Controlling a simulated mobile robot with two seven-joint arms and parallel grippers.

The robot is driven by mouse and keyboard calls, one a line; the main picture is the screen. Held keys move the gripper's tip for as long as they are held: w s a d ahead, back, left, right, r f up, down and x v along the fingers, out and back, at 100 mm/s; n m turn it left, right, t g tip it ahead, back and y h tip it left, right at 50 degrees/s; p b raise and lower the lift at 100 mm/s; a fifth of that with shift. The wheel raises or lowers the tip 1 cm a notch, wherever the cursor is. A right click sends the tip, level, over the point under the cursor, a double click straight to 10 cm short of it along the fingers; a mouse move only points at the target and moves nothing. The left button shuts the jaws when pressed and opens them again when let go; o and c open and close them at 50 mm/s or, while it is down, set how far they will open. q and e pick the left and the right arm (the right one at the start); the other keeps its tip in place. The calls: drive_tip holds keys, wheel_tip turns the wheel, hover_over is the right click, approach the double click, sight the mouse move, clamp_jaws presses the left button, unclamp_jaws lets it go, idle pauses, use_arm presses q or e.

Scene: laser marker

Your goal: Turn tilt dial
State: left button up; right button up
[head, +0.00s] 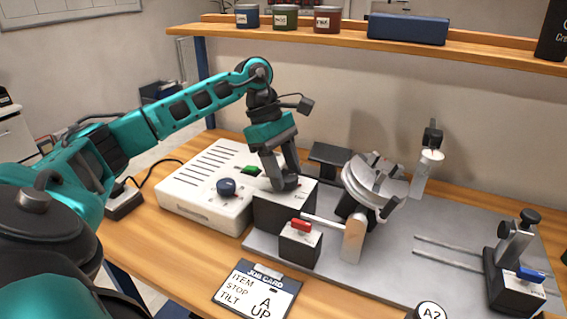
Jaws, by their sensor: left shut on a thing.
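My left gripper (288,178) points down over a dark box (277,212) with a light top, left of the metal fixture. Its fingers are shut on a dark knob (288,184) on that top, which appears to be the tilt dial. The fingers hide much of the knob, so its pointer cannot be read. A round tilted metal holder (374,186) stands just right of the box, with a rod running near its base. My right gripper is not in view.
A white control unit (205,190) with a blue knob and green switch stands left of the box. A red-handled block (300,243) stands in front. A job card (257,290) reads ITEM, STOP, TILT UP. A blue-handled stop (515,275) is at right. A shelf (480,52) hangs behind.

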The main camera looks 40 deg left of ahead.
use_arm(q)
drive_tip(key=shift+w+r+m+g, duration=0.15)
drive_tip(key=shift+m+g, duration=0.25)
drive_tip(key=shift+m, duration=0.5)
drive_tip(key=m+g, duration=0.1)
drive_tip(key=m, duration=0.2)
drive_tip(key=shift+d, duration=0.1)
drive_tip(key=shift+m+g, duration=0.3)
drive_tip(key=shift+m, duration=0.4)
drive_tip(key=shift+y, duration=0.3)
drive_tip(key=shift+f, duration=0.2)
drive_tip(key=o, duration=1)
drive_tip(key=shift+r, duration=0.1)
